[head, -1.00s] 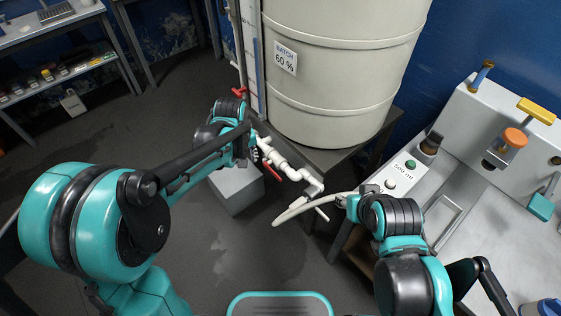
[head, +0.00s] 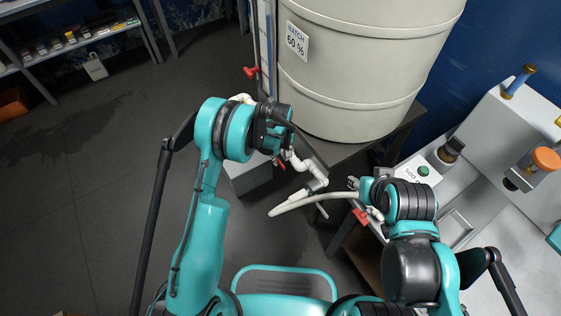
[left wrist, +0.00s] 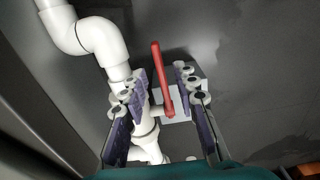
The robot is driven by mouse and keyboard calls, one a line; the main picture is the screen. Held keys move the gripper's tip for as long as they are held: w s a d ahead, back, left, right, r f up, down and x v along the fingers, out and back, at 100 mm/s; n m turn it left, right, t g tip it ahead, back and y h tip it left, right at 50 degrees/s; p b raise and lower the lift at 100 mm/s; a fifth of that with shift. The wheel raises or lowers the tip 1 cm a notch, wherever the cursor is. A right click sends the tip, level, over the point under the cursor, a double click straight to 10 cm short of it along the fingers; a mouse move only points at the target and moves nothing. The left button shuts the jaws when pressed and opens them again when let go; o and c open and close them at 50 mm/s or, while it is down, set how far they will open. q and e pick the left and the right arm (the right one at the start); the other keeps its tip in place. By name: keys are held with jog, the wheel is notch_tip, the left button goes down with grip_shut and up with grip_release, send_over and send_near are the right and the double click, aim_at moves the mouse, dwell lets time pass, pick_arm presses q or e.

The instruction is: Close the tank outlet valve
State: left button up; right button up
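The tank outlet valve has a red lever (left wrist: 160,75) on a white pipe (left wrist: 103,42) in the left wrist view. My left gripper (left wrist: 158,88) is open, with one finger on each side of the lever and gaps visible to both. In the head view the white outlet pipe (head: 310,171) runs below the cream tank (head: 345,75), and part of the red lever (head: 280,162) shows. My left wrist hides most of the valve and fingers there. My right gripper (head: 352,183) is beside the pale hose (head: 300,202); its opening cannot be made out.
Another red handle (head: 251,72) is on the upright pipe left of the tank. A small red part (head: 361,217) shows under my right wrist. The grey bench (head: 480,190) with a green button stands at right. The floor at left is clear.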

pick_arm(q)
jog(key=shift+f, duration=0.9)
grip_shut()
jog(key=shift+r, duration=0.1)
